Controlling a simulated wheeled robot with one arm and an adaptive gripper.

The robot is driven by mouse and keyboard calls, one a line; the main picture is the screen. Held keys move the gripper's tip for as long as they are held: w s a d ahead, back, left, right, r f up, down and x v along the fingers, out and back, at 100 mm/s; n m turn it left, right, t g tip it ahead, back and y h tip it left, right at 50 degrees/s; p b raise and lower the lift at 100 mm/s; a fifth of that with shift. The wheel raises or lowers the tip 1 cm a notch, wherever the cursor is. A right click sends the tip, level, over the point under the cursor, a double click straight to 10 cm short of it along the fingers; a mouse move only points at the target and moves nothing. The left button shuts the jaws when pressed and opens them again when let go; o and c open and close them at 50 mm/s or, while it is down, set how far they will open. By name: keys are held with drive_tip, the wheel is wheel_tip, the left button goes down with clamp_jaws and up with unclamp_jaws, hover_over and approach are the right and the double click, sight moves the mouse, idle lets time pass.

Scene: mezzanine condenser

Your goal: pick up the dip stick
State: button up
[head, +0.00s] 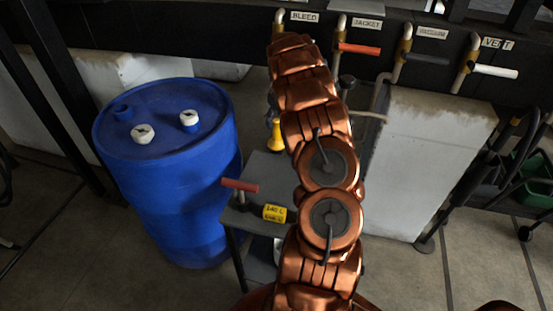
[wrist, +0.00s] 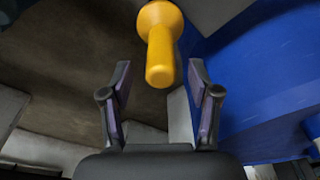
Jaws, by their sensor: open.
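A yellow handle (wrist: 160,50), which looks like the dip stick's, shows in the wrist view with a wide round collar at its upper end and a rounded tip pointing toward my gripper (wrist: 160,68). My gripper is open. Its two fingers stand left and right of the handle's tip in the picture, with a visible gap on each side. Whether the tip lies in between them in depth I cannot tell.
A blue drum (head: 170,170) with white caps stands close at left. Labelled valve pipes (head: 402,55) line the back, above a pale block (head: 425,160).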

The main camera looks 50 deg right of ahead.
sight(276, 129)
drive_tip(key=shift+w+f+p, duration=0.15)
drive_tip(key=shift+f+p, duration=0.35)
drive_tip(key=shift+f, duration=0.8)
drive_tip(key=shift+w+f+p, duration=0.15)
drive_tip(key=shift+f+p, duration=0.35)
drive_tip(key=shift+f, duration=0.8)
drive_tip(key=shift+c, duration=0.3)
clamp_jaws()
